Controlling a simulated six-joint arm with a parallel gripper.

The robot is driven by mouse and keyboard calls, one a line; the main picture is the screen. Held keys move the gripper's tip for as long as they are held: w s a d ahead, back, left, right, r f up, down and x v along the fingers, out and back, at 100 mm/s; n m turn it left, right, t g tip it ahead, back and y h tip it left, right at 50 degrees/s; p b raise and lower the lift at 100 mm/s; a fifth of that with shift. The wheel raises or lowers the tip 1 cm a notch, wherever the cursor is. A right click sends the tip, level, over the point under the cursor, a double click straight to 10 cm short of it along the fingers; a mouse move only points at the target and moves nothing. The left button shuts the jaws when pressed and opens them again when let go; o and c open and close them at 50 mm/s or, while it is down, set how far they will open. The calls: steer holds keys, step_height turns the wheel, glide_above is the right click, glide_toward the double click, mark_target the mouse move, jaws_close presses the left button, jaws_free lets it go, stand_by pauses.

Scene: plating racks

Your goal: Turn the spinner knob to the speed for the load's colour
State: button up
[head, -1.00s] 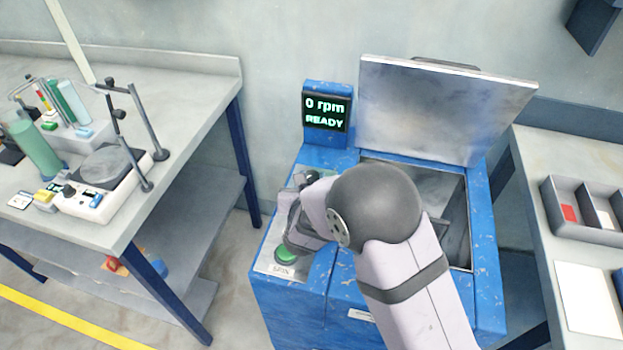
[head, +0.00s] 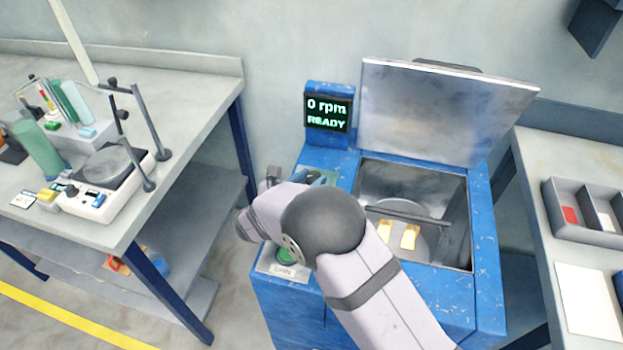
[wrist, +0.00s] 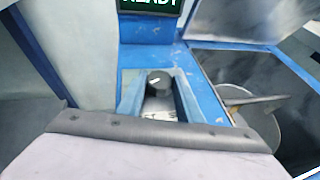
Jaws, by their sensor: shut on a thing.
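The blue spinner machine (head: 335,320) stands with its lid (head: 440,110) open. Its display (head: 328,113) reads "0 rpm READY". Two yellow pieces (head: 410,237) sit inside the open chamber, beside a dark bar. In the wrist view, the dark round spinner knob (wrist: 158,80) lies between the two fingers of my gripper (wrist: 158,98), which is shut on it. A small pale mark shows on the knob; its exact setting cannot be read. In the head view my wrist hides the knob and most of the control panel.
A green button (head: 284,255) with a label sits at the panel's front. A left bench (head: 190,100) carries a balance-like device and green cylinders. A right bench (head: 545,150) holds a grey divided tray (head: 590,231) with a red piece, and a white sheet (head: 588,300).

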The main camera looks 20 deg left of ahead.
steer(key=shift+a+m+g+h, duration=0.15)
steer(key=shift+m+g+h, duration=0.25)
steer(key=shift+m+h, duration=0.75)
steer(key=shift+h, duration=0.25)
steer(key=o, duration=1)
steer(key=shift+o, duration=0.2)
steer(key=shift+b+v, duration=0.8)
steer(key=shift+v, duration=2.85)
